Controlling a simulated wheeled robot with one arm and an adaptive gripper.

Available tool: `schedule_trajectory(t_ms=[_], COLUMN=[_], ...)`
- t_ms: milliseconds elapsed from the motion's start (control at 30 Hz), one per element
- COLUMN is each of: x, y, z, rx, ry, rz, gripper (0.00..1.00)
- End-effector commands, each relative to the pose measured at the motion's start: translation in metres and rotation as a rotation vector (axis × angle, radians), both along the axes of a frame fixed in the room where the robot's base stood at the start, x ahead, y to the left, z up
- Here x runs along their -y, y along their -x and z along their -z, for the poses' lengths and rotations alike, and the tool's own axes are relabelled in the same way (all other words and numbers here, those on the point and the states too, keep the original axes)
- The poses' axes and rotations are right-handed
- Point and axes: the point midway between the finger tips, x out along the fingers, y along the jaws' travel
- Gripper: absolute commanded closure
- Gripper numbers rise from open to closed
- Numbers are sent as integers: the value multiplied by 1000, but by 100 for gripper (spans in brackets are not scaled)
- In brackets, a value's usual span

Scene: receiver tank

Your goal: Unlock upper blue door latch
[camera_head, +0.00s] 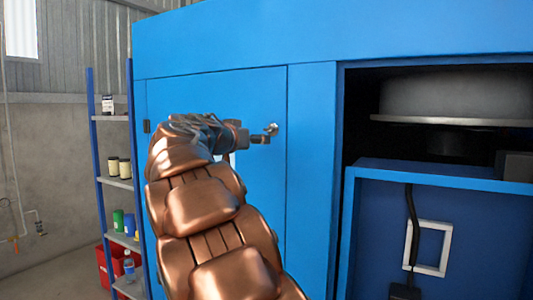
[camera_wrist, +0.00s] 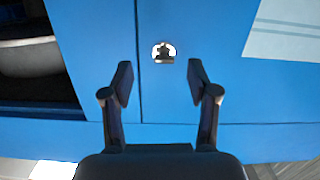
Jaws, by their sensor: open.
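The blue door (camera_head: 260,95) is closed, with its edge seam running down beside the latch. The upper latch (camera_head: 271,129) is a small silvery round fitting near the door's right edge. In the wrist view the latch (camera_wrist: 163,52) shows as a bright ring with a dark centre piece, right of the seam. My gripper (camera_head: 259,137) reaches the latch area from the left in the head view. In the wrist view my gripper (camera_wrist: 160,82) is open and empty, its two dark fingers apart with the latch just beyond the gap between their tips. Contact cannot be told.
An open dark bay (camera_head: 360,120) with a grey drum-like part (camera_head: 455,95) lies right of the door. A lower blue panel has a white square frame (camera_head: 410,245). A shelf rack (camera_head: 117,183) with cans stands at left. A white sheet (camera_wrist: 290,30) is on the door.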

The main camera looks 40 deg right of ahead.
Motion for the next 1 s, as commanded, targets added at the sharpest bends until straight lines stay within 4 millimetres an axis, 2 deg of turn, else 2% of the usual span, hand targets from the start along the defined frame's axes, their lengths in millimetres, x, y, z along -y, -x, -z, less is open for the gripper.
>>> schedule_trajectory(t_ms=[233, 467, 800, 1000], x=[8, 18, 61, 78], y=[-12, -16, -28, -33], z=[-17, -21, -19, -20], rx=[107, 115, 111, 112], ry=[86, 91, 86, 88], rz=[11, 10, 13, 11], gripper=[41, 41, 41, 41])
